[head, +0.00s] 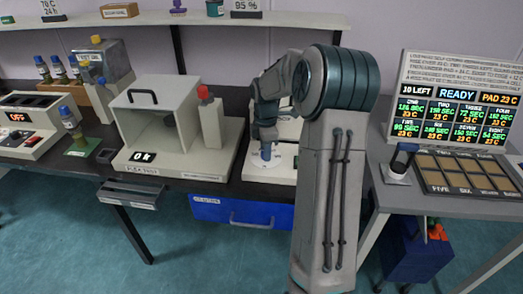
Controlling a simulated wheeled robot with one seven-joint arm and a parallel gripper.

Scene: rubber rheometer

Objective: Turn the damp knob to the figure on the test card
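My arm reaches down over a white machine (232,174) on the dark bench. My gripper (266,150) is at its front, over a pale round part (279,160) that may be the damp knob. The fingers are small and partly hidden by my arm, so I cannot tell whether they are open or touching it. Any scale or pointer there is unreadable. I cannot tell which is the test card.
A grey cabinet (152,101) with a black handle stands left of my gripper, with a red-topped part (205,94) at its side. Bottles and a device reading OFF (17,117) stand further left. On the right are a READY display (456,95) and a compartment tray (430,180).

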